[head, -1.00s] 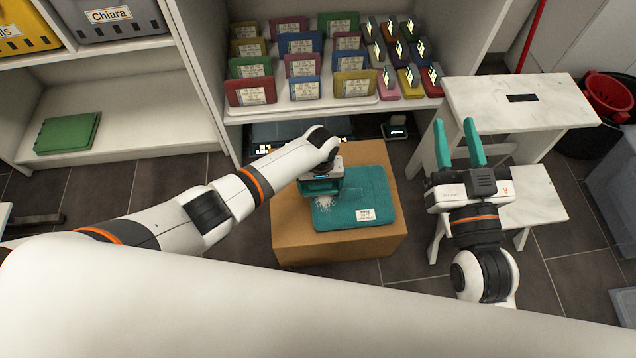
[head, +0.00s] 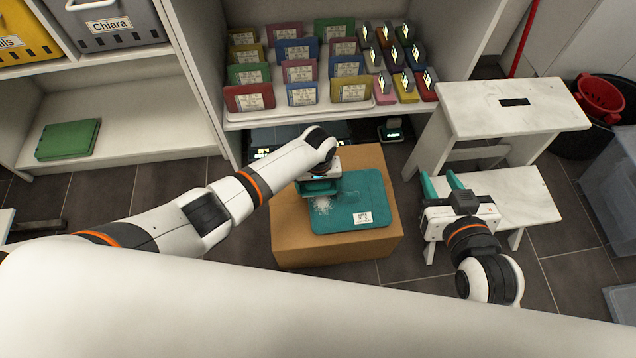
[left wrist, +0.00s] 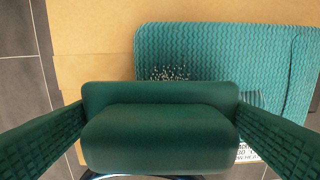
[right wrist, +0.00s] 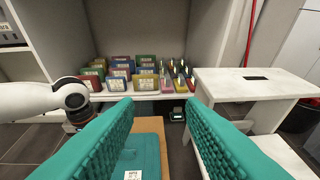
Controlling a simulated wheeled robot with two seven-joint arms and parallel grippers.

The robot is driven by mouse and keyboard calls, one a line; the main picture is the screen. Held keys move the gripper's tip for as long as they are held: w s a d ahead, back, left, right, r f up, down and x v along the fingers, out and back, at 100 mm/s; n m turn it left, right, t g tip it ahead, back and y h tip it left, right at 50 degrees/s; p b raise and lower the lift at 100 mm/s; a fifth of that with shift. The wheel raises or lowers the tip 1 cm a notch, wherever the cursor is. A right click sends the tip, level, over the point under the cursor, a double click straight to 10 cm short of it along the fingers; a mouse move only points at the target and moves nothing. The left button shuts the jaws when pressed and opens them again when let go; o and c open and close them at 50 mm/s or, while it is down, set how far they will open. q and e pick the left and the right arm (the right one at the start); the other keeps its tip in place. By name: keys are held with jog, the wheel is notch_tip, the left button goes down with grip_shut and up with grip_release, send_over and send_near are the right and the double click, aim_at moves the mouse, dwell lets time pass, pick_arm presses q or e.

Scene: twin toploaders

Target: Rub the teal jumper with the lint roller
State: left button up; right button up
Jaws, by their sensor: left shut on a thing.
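The teal jumper (head: 365,200) lies folded flat on a cardboard box (head: 335,250), with a white label near its front edge. A patch of white lint (head: 322,205) shows on its left part, also seen in the left wrist view (left wrist: 170,73). My left gripper (head: 320,186) is over the jumper's left edge, shut on the lint roller (left wrist: 160,125), a dark green rounded body between the fingers. I cannot tell whether the roller touches the cloth. My right gripper (head: 441,184) is open and empty, right of the box; its spread fingers show in the right wrist view (right wrist: 160,120).
A white step stool (head: 550,115) stands right of the box, close to my right gripper. Behind the box is a shelf (head: 240,116) of coloured folders and small devices. A green folded item (head: 68,139) lies on the left shelf. Dark floor is clear in front.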

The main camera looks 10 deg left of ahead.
pick_arm(q)
jog(key=shift+r+p, duration=0.4)
jog(key=shift+r, duration=0.1)
jog(key=shift+r+p, duration=0.3)
jog(key=shift+p, duration=0.05)
jog(key=shift+r+p, duration=1.1)
jog(key=shift+p, duration=0.05)
pick_arm(e)
jog(key=s+d+f+g+h, duration=0.1)
jog(key=s+d+f+g, duration=0.1)
jog(key=s+g, duration=0.3)
jog(key=s+d+f+g+h, duration=0.1)
jog(key=s+f+g, duration=0.3)
jog(key=s, duration=0.4)
jog(key=shift+d+f+m+g+h, duration=0.3)
jog(key=shift+d+f+g, duration=0.1)
jog(key=shift+d+f, duration=0.45)
jog(key=shift+r, duration=0.1)
pick_arm(q)
jog(key=shift+r, duration=0.25)
jog(key=r+p, duration=0.1)
jog(key=p, duration=0.1)
jog(key=shift+r+p, duration=0.35)
jog(key=shift+r, duration=0.05)
jog(key=shift+r+p, duration=0.35)
jog(key=shift+p, duration=0.1)
pick_arm(e)
jog(key=shift+x, duration=2.65)
